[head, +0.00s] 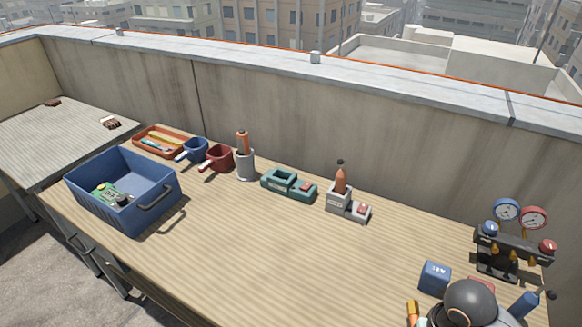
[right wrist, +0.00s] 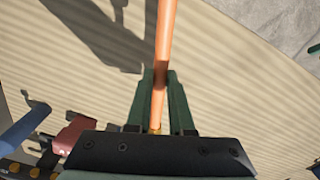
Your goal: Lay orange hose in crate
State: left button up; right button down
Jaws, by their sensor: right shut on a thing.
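The orange hose (right wrist: 166,35) runs straight up from between the green fingers of my right gripper (right wrist: 160,76) in the right wrist view. A brass-coloured end shows near the finger bases. My right gripper is shut on the hose. In the head view, an orange piece (head: 412,308) shows at the bottom edge, beside a dark rounded shape; the gripper itself cannot be made out there. The blue crate (head: 150,213) stands at the left end of the bench, far from it. It holds a green board (head: 103,190) and a dark round item. My left gripper is not in view.
The wooden bench (head: 260,240) is clear in the middle. Along its back stand an orange tray (head: 150,148), blue and red cups, a grey holder, a teal tray (head: 290,187) and a grey stand. A gauge manifold (head: 515,248) and blue box (head: 434,278) are at right.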

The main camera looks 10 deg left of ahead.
aim_at(137, 194)
jog(key=j+u, duration=0.15)
jog(key=j, duration=0.6)
jog(key=j+u, duration=0.1)
jog(key=j, duration=0.65)
jog(key=i+j+u, duration=0.15)
jog(key=j, duration=0.6)
jog(key=j+u, duration=0.1)
jog(key=j, duration=0.6)
jog(key=i, duration=1)
